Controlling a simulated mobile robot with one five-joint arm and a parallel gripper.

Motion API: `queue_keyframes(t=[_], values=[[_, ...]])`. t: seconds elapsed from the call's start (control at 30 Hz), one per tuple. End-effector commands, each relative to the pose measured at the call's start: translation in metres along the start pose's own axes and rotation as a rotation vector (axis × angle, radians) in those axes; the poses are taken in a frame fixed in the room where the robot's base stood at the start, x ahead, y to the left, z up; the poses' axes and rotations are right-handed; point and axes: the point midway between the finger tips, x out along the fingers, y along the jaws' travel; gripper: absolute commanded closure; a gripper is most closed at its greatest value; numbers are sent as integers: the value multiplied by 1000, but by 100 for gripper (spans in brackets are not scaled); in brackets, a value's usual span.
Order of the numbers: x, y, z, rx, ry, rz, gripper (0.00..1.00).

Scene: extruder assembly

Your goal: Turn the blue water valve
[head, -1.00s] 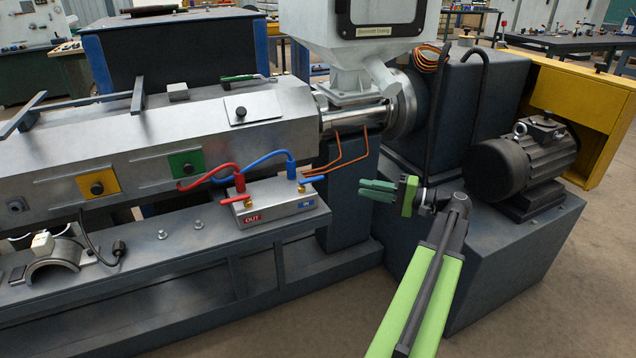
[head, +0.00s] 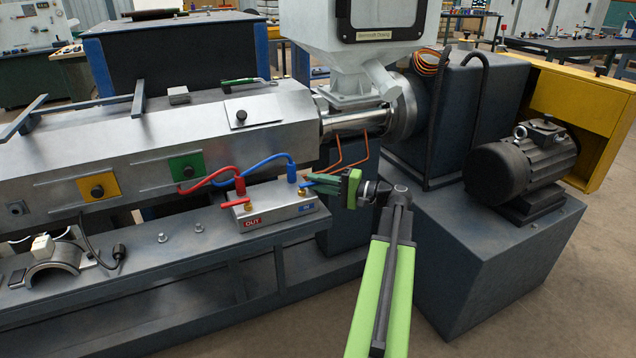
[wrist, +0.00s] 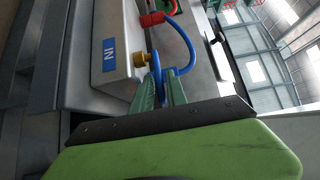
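The blue water valve has a small blue lever (head: 309,183) on a brass fitting at the right end of the silver manifold block (head: 275,208). In the wrist view the blue lever (wrist: 156,72) stands by the brass fitting (wrist: 141,59), near the blue "IN" label (wrist: 110,55). My gripper (head: 318,183) has its green fingers at the lever from the right. In the wrist view my gripper (wrist: 160,82) has one finger on each side of the lever, with a gap between them. The fingers look open; firm contact is not visible.
A red lever (head: 236,203) sits at the block's "OUT" end. A red hose (head: 208,184) and a blue hose (head: 262,159) rise from the block close by. The extruder barrel (head: 150,145) stands behind it. Copper pipes (head: 350,160) run just above my gripper.

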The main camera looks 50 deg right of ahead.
Motion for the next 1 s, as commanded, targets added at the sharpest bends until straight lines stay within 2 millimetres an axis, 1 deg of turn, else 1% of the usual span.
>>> queue_keyframes(t=[0.03,0.17,0.2,1.0], values=[[0,0,0,0,0,0,82],[0,0,0,0,0,0,99],[0,0,0,0,0,0,100],[-1,0,0,0,1,1,100]])
